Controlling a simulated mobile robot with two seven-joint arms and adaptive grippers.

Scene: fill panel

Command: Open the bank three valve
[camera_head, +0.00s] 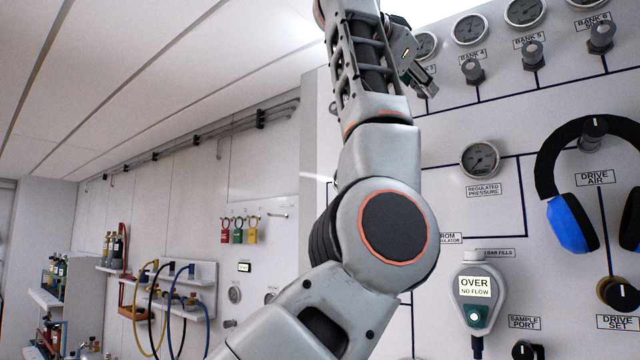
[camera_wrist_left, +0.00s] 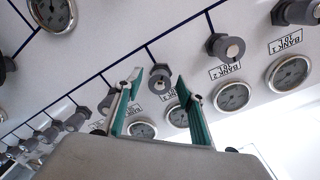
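My left gripper (camera_head: 424,82) is raised against the upper part of the panel. In the left wrist view it is open (camera_wrist_left: 159,77), its two teal-padded fingers apart. A grey valve knob (camera_wrist_left: 161,83) shows between the fingertips, at the panel. It sits beside the BANK 2 knob (camera_wrist_left: 226,47), so it appears to be the bank three valve. Its label is mostly hidden by the right finger. I cannot tell whether the fingers touch the knob. In the head view the gripper largely hides this valve and part of the BANK 3 label. My right gripper is not in view.
The BANK 4 knob (camera_head: 473,71) and BANK 5 knob (camera_head: 533,55) are to the right, with gauges above. Blue ear defenders (camera_head: 572,222) hang on the panel. A handheld meter (camera_head: 476,295) reads OVER, NO FLOW. Hoses (camera_head: 154,300) hang at the left wall.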

